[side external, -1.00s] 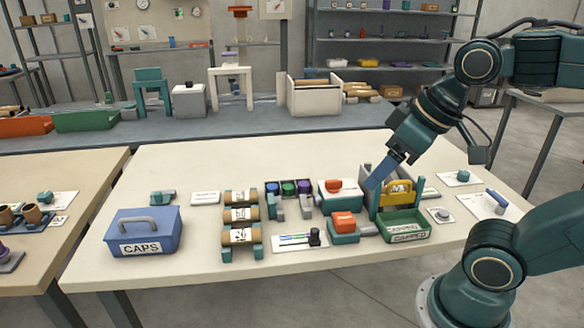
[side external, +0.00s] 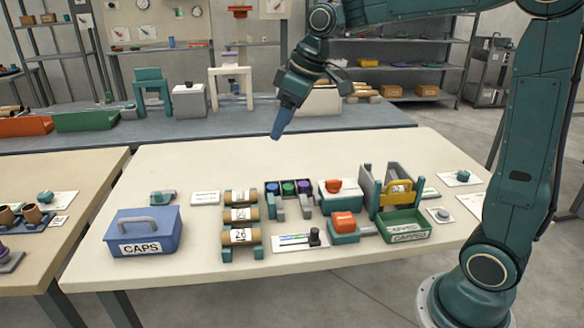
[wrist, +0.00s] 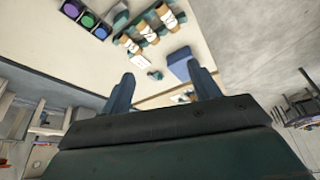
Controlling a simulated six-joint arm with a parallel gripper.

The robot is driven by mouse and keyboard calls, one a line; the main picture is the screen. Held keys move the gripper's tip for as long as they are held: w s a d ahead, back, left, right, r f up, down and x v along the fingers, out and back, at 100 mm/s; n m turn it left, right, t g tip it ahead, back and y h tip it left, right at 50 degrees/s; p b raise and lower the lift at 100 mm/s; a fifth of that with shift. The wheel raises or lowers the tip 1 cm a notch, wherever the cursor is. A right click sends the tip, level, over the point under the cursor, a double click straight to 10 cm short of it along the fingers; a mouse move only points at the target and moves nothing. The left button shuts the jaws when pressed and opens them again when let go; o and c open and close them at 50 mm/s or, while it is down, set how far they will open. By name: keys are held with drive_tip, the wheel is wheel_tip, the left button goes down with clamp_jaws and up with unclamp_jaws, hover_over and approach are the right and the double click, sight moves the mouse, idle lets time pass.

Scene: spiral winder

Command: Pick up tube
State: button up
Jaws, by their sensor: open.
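Several brown cardboard tubes with white numbered labels lie in a teal rack (side external: 227,252) on the cream table. The nearest tube (side external: 238,236) reads 26; another tube (side external: 240,197) lies at the rack's far end. In the wrist view the tubes (wrist: 144,36) show near the top, beyond the fingertips. My gripper (side external: 278,134) is raised above the back of the table, tilted down, apart from the tubes. In the wrist view my gripper (wrist: 163,86) has its two fingers spread with nothing between them.
A blue CAPS box (side external: 145,235) stands left of the rack. Right of it are a tray of coloured caps (side external: 289,187), a device with an orange block (side external: 344,222), and a green CAPPED bin (side external: 405,228). The table's back strip is clear.

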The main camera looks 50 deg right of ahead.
drive_tip(key=w+d+f+n+y, duration=0.15)
drive_tip(key=w+d+f, duration=0.25)
drive_tip(key=w+f, duration=0.5)
drive_tip(key=n+g, duration=0.1)
drive_tip(key=n, duration=0.2)
approach(242, 193)
wheel_tip(242, 193, up, 3)
drive_tip(key=d, duration=0.1)
drive_tip(key=shift+w+d+y, duration=0.1)
drive_tip(key=shift+d+y, duration=0.1)
drive_tip(key=shift+y, duration=0.05)
drive_tip(key=x, duration=0.8)
drive_tip(key=shift+a+f, duration=0.15)
drive_tip(key=shift+f, duration=0.15)
drive_tip(key=shift+f, duration=0.15)
drive_tip(key=shift+s+x, duration=0.15)
drive_tip(key=shift+x, duration=1.05)
drive_tip(key=shift+s+x, duration=0.15)
drive_tip(key=shift+x, duration=1.1)
drive_tip(key=shift+f, duration=0.35)
